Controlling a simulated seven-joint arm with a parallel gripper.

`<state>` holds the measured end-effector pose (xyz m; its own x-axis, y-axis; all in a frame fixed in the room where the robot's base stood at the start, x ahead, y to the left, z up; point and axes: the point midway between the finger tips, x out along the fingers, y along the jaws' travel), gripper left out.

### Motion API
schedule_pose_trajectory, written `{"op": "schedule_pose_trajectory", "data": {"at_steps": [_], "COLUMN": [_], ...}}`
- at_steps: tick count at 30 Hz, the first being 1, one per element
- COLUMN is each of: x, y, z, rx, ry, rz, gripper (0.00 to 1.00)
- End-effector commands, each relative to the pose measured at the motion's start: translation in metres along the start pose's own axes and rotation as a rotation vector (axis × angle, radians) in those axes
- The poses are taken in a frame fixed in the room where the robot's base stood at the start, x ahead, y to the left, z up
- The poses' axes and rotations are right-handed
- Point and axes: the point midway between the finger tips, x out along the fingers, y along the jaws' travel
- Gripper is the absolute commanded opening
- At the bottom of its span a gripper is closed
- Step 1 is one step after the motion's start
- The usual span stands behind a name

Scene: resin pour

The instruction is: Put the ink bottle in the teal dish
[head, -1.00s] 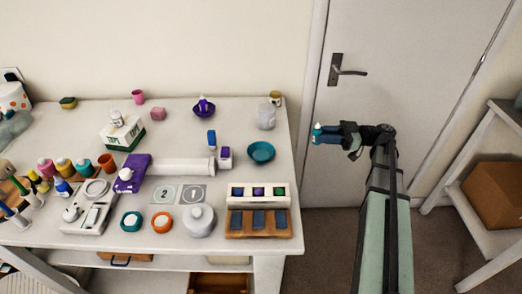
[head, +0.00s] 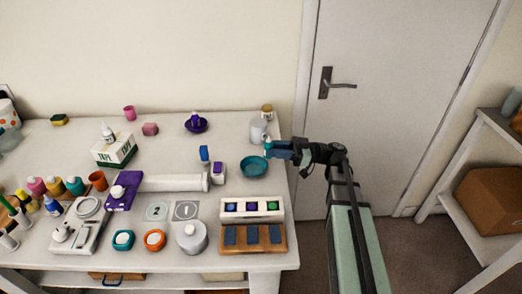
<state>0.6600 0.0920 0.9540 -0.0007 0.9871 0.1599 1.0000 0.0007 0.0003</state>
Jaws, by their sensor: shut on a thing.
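My gripper (head: 273,149) is shut on a small teal bottle with a pale top, which I take to be the ink bottle (head: 267,145). The fingers hide part of the bottle. The gripper reaches in from the right, over the table's right edge, and holds the bottle near the upper right rim of the teal dish (head: 250,168). The dish is round and shallow and looks empty. It stands near the right side of the table. I cannot tell how high the bottle is above the dish.
A white canister (head: 257,132) stands just behind the dish. A small purple and white box (head: 218,172) stands to its left, and a white rack (head: 238,208) is in front. A purple dish (head: 202,128) with a purple bottle sits farther back. A door is at the right.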

Motion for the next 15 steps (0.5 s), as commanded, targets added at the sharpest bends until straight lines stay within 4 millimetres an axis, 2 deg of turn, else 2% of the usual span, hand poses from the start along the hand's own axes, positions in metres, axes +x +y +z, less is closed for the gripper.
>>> {"op": "schedule_pose_trajectory", "data": {"at_steps": [8, 15], "x": [0.014, 0.042], "y": [0.0, -0.001], "z": [0.002, 0.007], "rx": [0.0, 0.001], "ry": [0.0, 0.0], "rz": [0.0, -0.002], "gripper": [0.0, 0.0]}}
